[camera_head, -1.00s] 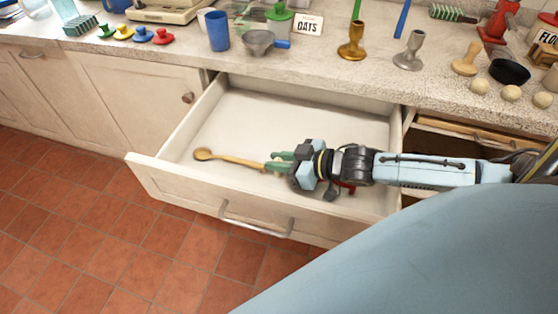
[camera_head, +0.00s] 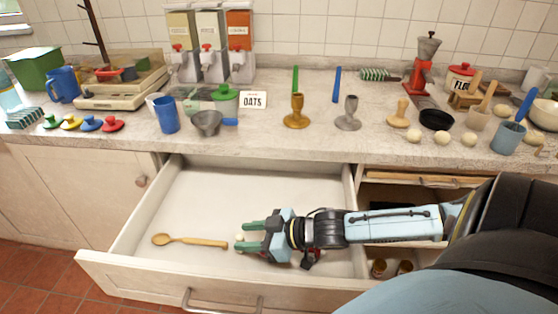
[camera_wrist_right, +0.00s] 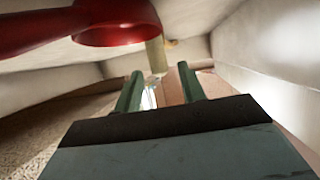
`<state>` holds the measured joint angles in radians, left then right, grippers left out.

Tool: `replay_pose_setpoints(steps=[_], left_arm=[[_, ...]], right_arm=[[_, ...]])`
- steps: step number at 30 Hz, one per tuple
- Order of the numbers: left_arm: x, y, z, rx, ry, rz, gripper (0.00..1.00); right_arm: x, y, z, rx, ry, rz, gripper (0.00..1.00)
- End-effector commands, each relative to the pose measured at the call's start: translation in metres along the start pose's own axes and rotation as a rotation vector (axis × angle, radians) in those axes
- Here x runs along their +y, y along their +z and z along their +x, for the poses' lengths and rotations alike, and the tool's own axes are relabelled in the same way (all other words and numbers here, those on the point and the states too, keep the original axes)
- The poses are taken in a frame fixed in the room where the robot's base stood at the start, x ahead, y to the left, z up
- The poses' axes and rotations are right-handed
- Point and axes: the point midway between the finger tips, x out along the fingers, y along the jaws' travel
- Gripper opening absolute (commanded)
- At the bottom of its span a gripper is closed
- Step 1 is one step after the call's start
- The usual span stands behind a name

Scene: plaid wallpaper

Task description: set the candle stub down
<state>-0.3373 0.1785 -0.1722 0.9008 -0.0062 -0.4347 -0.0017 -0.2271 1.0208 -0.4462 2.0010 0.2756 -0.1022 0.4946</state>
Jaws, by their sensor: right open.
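My right gripper (camera_head: 246,236) is low inside the open drawer (camera_head: 215,195), its green fingers pointing left and parted. A small pale piece, probably the candle stub (camera_head: 239,238), shows at the fingertips in the head view. In the right wrist view, a cream cylinder that looks like the candle stub (camera_wrist_right: 156,55) is just beyond the open fingers (camera_wrist_right: 160,88). I cannot tell whether a finger still touches it. My left gripper is not in view.
A wooden spoon (camera_head: 190,240) lies in the drawer left of the gripper. A red utensil (camera_wrist_right: 115,20), partly hidden, lies close to the gripper. The drawer's back is clear. The counter holds a brass candlestick (camera_head: 297,110) and a grey one (camera_head: 349,113).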

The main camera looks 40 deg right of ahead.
Motion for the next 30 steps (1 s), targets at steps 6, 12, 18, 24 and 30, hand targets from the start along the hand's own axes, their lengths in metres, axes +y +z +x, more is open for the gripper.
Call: replay_pose_setpoints(steps=[6, 12, 18, 24, 30], left_arm=[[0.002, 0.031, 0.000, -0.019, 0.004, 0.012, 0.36], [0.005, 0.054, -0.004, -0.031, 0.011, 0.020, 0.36], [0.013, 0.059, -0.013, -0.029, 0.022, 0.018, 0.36], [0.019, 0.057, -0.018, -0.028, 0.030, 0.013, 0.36], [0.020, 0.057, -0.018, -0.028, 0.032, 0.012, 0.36]], right_arm=[[-0.001, -0.001, -0.032, -0.004, -0.001, 0.002, 0.40], [-0.001, -0.001, -0.058, -0.005, 0.000, 0.002, 0.40], [0.000, -0.001, -0.080, -0.002, 0.000, 0.002, 0.40], [0.000, -0.001, -0.092, 0.000, 0.000, 0.000, 0.40], [0.000, -0.001, -0.095, 0.000, 0.000, -0.001, 0.40]])
